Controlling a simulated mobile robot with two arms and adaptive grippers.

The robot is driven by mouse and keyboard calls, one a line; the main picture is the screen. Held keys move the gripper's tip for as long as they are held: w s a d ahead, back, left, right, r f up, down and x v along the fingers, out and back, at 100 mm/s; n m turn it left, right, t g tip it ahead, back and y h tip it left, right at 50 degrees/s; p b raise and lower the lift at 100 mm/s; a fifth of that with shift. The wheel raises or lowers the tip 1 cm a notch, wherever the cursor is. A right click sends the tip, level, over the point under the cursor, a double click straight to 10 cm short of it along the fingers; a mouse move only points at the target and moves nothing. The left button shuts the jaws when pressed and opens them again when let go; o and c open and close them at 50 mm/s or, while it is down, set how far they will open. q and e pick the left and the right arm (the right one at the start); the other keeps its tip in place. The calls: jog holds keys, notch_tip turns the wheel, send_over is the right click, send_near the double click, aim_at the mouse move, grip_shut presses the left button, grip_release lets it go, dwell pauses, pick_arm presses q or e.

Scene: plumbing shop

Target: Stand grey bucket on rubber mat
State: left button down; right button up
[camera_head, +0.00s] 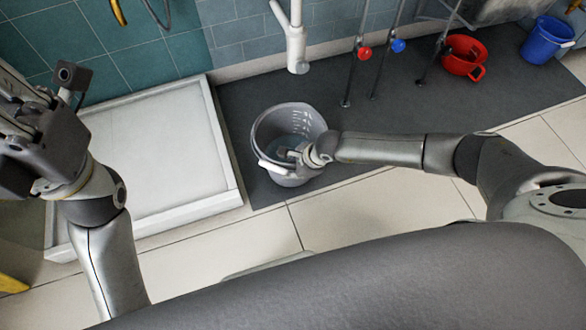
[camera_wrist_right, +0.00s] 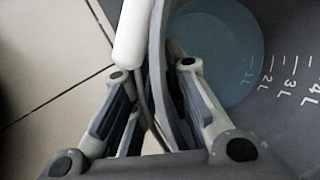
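The grey bucket (camera_head: 277,177), with a white grip on its handle, is upright over the dark rubber mat (camera_head: 245,100), near the mat's left front corner. I cannot tell whether its base touches the mat. My right gripper (camera_head: 296,155) is at the bucket's near rim. In the right wrist view, my right gripper (camera_wrist_right: 155,85) has one finger inside and one outside the bucket wall (camera_wrist_right: 168,90), closed in on it. The white handle grip (camera_wrist_right: 131,35) lies beside the outer finger. My left gripper (camera_head: 25,140) is raised at the left, away from the bucket; its fingers are unclear.
A white shower tray (camera_head: 155,150) lies left of the mat. A white pipe (camera_head: 297,45) hangs behind the bucket. Pipes with a red valve (camera_head: 365,53) and a blue valve (camera_head: 398,45) stand to the right.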

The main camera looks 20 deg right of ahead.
jog(key=o, duration=0.4)
jog(key=shift+r, duration=0.1)
